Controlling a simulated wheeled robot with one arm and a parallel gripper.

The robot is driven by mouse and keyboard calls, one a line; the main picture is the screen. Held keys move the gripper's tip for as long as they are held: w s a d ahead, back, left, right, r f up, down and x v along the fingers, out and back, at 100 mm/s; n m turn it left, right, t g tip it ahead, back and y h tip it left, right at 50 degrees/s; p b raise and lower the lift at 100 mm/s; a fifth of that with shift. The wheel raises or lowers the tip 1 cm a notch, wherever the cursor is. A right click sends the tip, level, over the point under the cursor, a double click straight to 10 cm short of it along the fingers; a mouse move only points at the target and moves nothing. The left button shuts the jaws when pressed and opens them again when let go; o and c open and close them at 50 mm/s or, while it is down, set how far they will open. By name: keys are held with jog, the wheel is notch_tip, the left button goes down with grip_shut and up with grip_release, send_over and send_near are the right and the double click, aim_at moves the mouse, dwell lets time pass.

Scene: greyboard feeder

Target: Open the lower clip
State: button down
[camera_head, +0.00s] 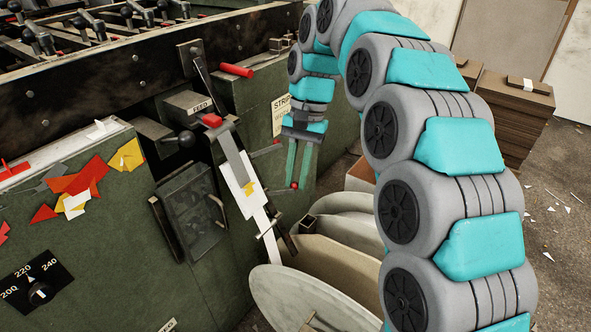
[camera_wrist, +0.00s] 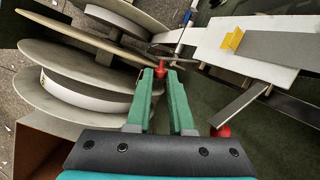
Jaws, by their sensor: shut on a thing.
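My gripper (camera_head: 293,184) reaches down from the upper middle in the head view, its green fingers pointing down. It is shut on a small red knob (camera_wrist: 160,71) at the end of a thin lever, seen between the fingertips in the wrist view. This knob seems to belong to the lower clip, beside the white strip (camera_head: 258,212). A second red knob (camera_wrist: 222,131) sits on another lever to the right of my fingers in the wrist view; it stands higher in the head view. The clip's hinge and whether it is open cannot be told.
Large pale reels (camera_head: 290,295) stand close below and beside my gripper. The green machine (camera_head: 120,235) fills the left, with a yellow piece (camera_head: 249,188) on the white strip. Stacked boards (camera_head: 515,115) stand at the back right. The floor at the far right is mostly free.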

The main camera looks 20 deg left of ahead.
jog(key=shift+w+a+f+n+p, duration=0.1)
jog(key=shift+w+f+n+p, duration=0.05)
jog(key=shift+w+n+p, duration=0.3)
jog(key=shift+s, duration=0.1)
jog(key=c, duration=0.8)
grip_release()
